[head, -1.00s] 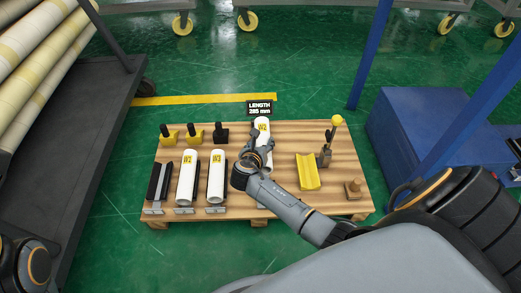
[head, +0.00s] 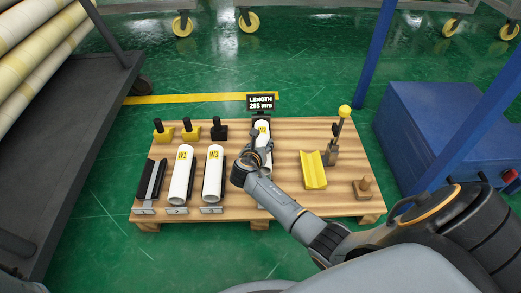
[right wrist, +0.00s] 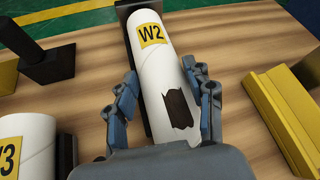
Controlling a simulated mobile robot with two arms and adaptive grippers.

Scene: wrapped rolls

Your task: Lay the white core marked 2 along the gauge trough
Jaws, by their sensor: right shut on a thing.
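The white core marked W2 (head: 262,132) lies lengthwise below the length display, along the dark gauge trough; it also shows in the right wrist view (right wrist: 153,65). The trough's black far end (right wrist: 123,12) shows beyond the core; most of the trough is hidden under it. My right gripper (head: 258,152) is shut on the core, one finger on each side, as the right wrist view (right wrist: 165,80) shows. The core has a dark, ragged patch near the gripper. Whether it rests fully in the trough I cannot tell. My left gripper is out of view.
The display (head: 261,103) reads LENGTH 285 mm. White cores W1 (head: 181,178) and W3 (head: 213,177) lie to the left, beside an empty dark cradle (head: 150,182). A yellow V-block (head: 313,172), a lever stand (head: 332,152) and a wooden peg block (head: 363,188) stand right.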

